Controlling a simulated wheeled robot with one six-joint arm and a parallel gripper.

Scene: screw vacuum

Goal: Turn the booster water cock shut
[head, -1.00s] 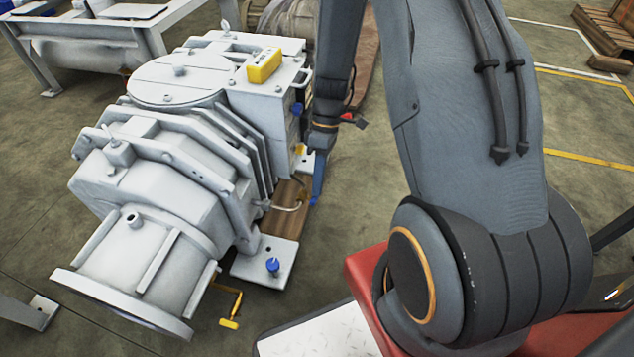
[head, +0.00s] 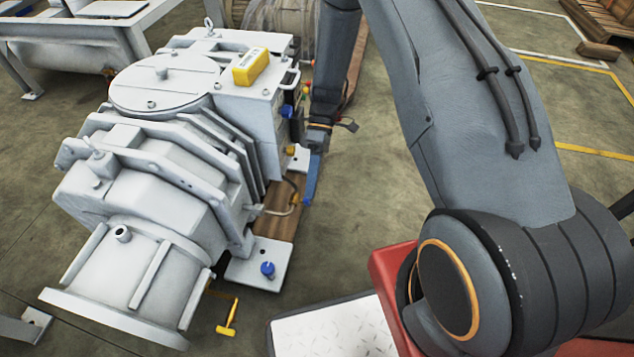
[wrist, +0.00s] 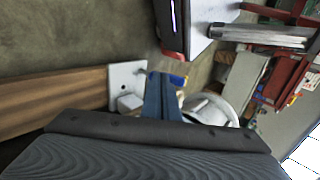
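The grey-white pump machine (head: 155,180) fills the left of the head view. On its right side sit a blue knob (head: 286,111) and a small yellow part (head: 290,150); another blue knob (head: 267,269) stands on the foot plate. A yellow handle (head: 229,318) hangs low at the front. I cannot tell which is the booster water cock. My gripper (head: 311,180) points down beside the machine's right side, its blue fingers by the wooden beam. In the wrist view the fingers (wrist: 166,95) look close together, with a blue and yellow piece at the tips; any grip is unclear.
A wooden beam (head: 277,222) and a white foot plate (head: 245,265) lie at the machine's base. A thin light pipe (head: 285,209) bends above the beam. A yellow box (head: 250,67) sits on top. Open floor (head: 400,210) lies right of the machine.

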